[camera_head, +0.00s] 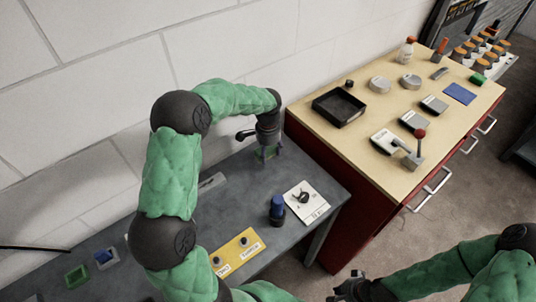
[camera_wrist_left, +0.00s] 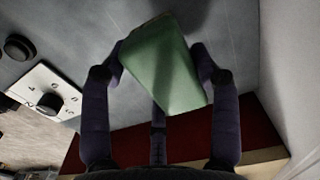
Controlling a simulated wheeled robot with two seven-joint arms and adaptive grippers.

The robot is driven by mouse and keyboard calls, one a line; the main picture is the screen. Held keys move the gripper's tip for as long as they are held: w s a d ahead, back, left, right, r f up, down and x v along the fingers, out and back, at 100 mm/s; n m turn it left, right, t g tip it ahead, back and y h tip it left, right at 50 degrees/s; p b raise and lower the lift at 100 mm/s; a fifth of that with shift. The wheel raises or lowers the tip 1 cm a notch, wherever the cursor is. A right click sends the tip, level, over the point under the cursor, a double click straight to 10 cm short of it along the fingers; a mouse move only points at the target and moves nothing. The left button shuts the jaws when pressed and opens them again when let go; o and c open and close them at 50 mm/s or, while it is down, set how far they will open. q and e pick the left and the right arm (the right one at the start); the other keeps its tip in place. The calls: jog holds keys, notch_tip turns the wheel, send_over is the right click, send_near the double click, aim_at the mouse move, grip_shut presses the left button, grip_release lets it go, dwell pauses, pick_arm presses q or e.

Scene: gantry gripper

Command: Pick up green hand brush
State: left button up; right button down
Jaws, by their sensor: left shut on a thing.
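The green hand brush shows as a green block (camera_wrist_left: 162,65) between the fingers of my left gripper (camera_wrist_left: 162,75) in the left wrist view. The fingers touch it on both sides, and its far end and underside are hidden. I cannot tell whether the brush touches the table. My right gripper (camera_head: 345,288) is low at the bottom edge, apart from the table; its fingers are too small to read.
A red cabinet (camera_head: 320,190) with a wooden top stands to the right, carrying a black tray (camera_head: 339,108). A white wall (camera_head: 110,60) is behind.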

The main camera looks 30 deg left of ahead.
pick_arm(q)
jog(key=s+d+r+p, duration=0.2)
jog(key=s+d+r, duration=0.3)
jog(key=d+r, duration=0.5)
jog(key=d, duration=0.3)
jog(key=shift+s+r, duration=0.2)
jog(key=shift+r, duration=0.1)
